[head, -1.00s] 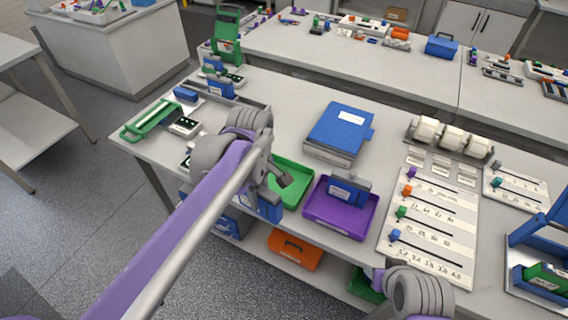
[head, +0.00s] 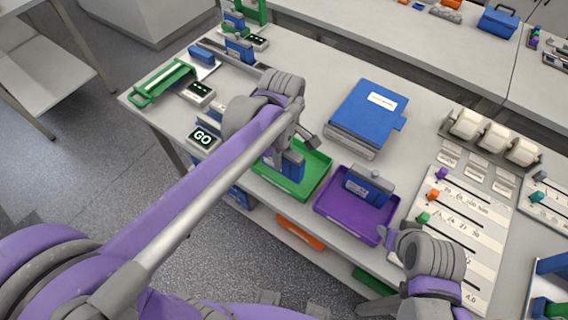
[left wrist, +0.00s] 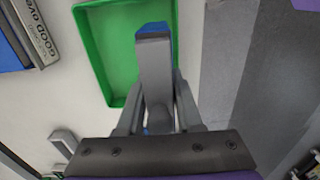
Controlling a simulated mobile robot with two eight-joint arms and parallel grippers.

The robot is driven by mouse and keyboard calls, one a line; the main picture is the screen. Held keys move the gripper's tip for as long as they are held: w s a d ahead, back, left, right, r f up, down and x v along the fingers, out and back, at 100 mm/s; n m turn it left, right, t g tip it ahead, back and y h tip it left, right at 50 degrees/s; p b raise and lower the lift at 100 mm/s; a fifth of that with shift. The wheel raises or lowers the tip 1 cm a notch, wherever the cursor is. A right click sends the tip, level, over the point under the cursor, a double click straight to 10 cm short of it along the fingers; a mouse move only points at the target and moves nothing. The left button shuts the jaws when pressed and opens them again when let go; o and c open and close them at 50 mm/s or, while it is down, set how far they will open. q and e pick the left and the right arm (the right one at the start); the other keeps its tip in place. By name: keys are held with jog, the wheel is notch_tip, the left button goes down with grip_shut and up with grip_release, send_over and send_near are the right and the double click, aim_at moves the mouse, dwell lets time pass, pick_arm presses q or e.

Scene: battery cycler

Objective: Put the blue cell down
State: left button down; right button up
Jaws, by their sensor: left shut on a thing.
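My left gripper (head: 297,137) is shut on a blue cell (head: 293,166) with a grey top, over the green tray (head: 314,184). In the left wrist view the cell's grey top (left wrist: 153,65) lies between the fingers, with blue at its far end, and the green tray (left wrist: 92,55) is below. I cannot tell whether the cell touches the tray floor. Another blue cell (head: 368,187) with a grey top stands in the purple tray (head: 345,217). My right gripper (head: 388,237) is by that tray's right side; its jaw opening is unclear.
A blue binder (head: 366,110) lies behind the trays. A panel with coloured sliders (head: 462,225) and several white rolls (head: 494,137) are at right. A GO display (head: 202,137) and a green-framed device (head: 163,83) are at left. Bare table lies behind my left gripper.

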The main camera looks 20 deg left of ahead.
aim_at(283, 166)
pick_arm(q)
jog(key=shift+w+f, duration=0.1)
jog(key=shift+f, duration=2.15)
pick_arm(e)
jog(key=shift+f, duration=0.2)
pick_arm(q)
jog(key=shift+f, duration=0.1)
pick_arm(e)
jog(key=shift+f, duration=0.1)
pick_arm(q)
jog(key=c, duration=1)
grip_release()
jog(key=shift+f, duration=0.15)
pick_arm(e)
jog(key=shift+f, duration=0.1)
pick_arm(q)
jog(key=o, duration=0.4)
jog(key=shift+o, duration=0.2)
jog(key=shift+w, duration=0.1)
